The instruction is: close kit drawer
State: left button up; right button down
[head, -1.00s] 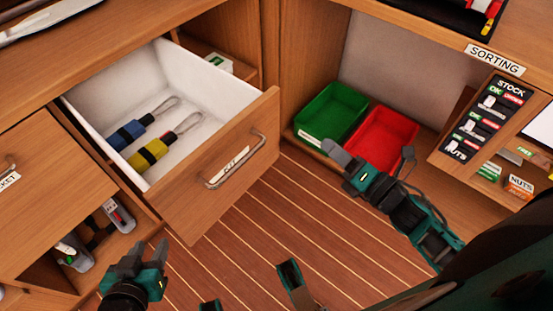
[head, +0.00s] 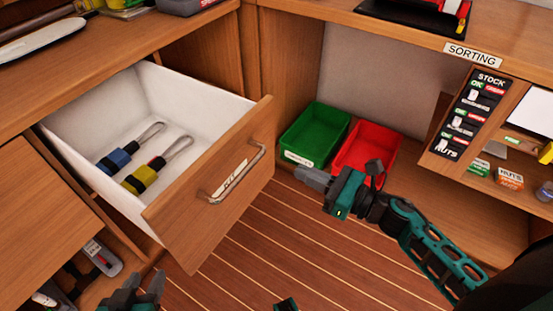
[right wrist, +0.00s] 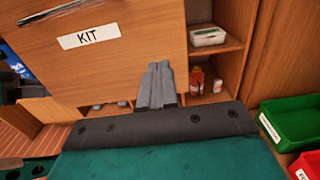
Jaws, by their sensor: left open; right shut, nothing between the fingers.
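The kit drawer (head: 215,185) is pulled far out of the wooden cabinet. Its front has a metal bar handle (head: 232,174) and a KIT label, which also shows in the right wrist view (right wrist: 89,36). Inside lie a blue-banded tool (head: 117,160) and a yellow-banded tool (head: 141,179), each with a wire loop. My right gripper (head: 303,177) is shut and empty, to the right of the drawer front and apart from it in the head view. My left gripper (head: 145,284) is open and empty, low in front of the drawer.
A green bin (head: 314,135) and a red bin (head: 366,150) stand at the back, close to my right gripper. A stock board (head: 472,115) hangs at the right. The striped floor (head: 260,255) before the drawer is clear.

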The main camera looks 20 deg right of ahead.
pick_arm(q)
jog(key=shift+s+f, duration=0.15)
pick_arm(e)
jog(key=x, duration=0.8)
pick_arm(q)
jog(key=shift+a, duration=0.15)
